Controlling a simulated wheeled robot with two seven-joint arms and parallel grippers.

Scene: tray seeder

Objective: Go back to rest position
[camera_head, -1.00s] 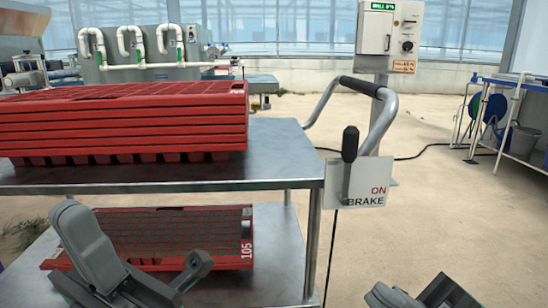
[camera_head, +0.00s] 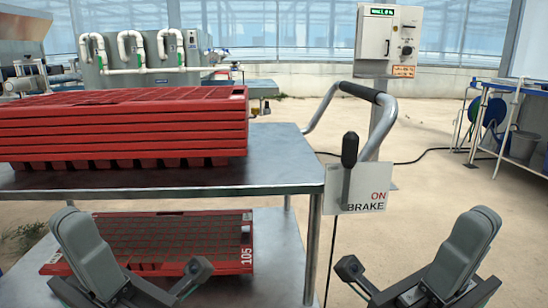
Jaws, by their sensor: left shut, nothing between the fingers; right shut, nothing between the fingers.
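My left gripper (camera_head: 186,278) is at the bottom left, in front of the cart's lower shelf, and hides part of the red tray there. It is shut and empty. My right gripper (camera_head: 357,283) is at the bottom, right of the cart leg, over the sandy floor. It is shut and empty. Both forearms are raised at the bottom of the view, and neither gripper is seen holding anything.
A metal cart (camera_head: 280,165) carries a stack of red trays (camera_head: 125,130) on top and a red tray marked 105 (camera_head: 247,255) below. Its handle (camera_head: 391,110) and brake lever (camera_head: 349,150) stand at its right end. A control box (camera_head: 390,35) is behind.

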